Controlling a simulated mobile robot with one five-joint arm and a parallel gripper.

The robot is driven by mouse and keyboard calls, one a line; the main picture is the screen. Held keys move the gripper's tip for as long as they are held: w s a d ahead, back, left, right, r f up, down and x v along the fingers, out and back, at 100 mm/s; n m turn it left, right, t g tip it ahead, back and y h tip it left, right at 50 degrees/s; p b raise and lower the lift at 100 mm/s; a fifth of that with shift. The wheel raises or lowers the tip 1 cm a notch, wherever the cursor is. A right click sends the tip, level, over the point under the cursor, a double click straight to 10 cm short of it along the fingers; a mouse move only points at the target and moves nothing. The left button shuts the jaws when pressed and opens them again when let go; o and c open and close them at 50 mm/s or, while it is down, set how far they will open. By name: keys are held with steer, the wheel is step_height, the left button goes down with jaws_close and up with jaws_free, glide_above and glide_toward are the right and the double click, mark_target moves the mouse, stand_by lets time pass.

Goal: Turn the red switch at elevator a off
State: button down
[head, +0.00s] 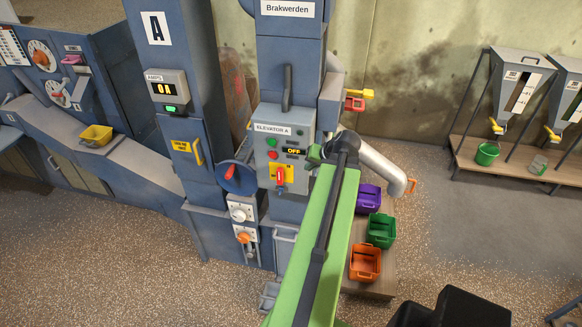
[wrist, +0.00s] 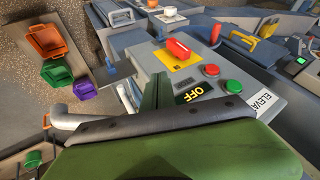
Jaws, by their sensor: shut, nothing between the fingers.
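The red switch (head: 281,175) sits on a yellow plate low on the grey Elevator A panel (head: 267,151). Its handle looks upright in the head view. In the wrist view the red switch (wrist: 178,49) shows clear of my gripper. The display (head: 293,152) above the switch reads OFF in yellow. My gripper (head: 315,153) is at the panel's right edge, right of and a little above the switch. In the wrist view my gripper (wrist: 159,82) looks shut and empty; contact with the panel cannot be told.
A green button (head: 273,142) and a red button (head: 272,155) are above the switch. A dark handle (head: 287,88) stands out above the panel. A pale pipe (head: 382,165) and several coloured bins are to the right.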

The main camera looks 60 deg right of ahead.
mark_target(280, 176)
steer(key=b+x, duration=0.8)
steer(key=x, duration=0.2)
steer(key=shift+s+f, duration=0.1)
steer(key=shift+f, duration=0.15)
steer(key=shift+w+a+r, duration=0.1)
steer(key=shift+w+a, duration=0.1)
steer(key=shift+w, duration=0.45)
steer(key=shift+w+a+r, duration=0.1)
steer(key=shift+w+a, duration=0.15)
steer(key=shift+w, duration=0.45)
steer(key=shift+w+a+r, duration=0.1)
steer(key=shift+w+a, duration=0.1)
steer(key=shift+w, duration=0.45)
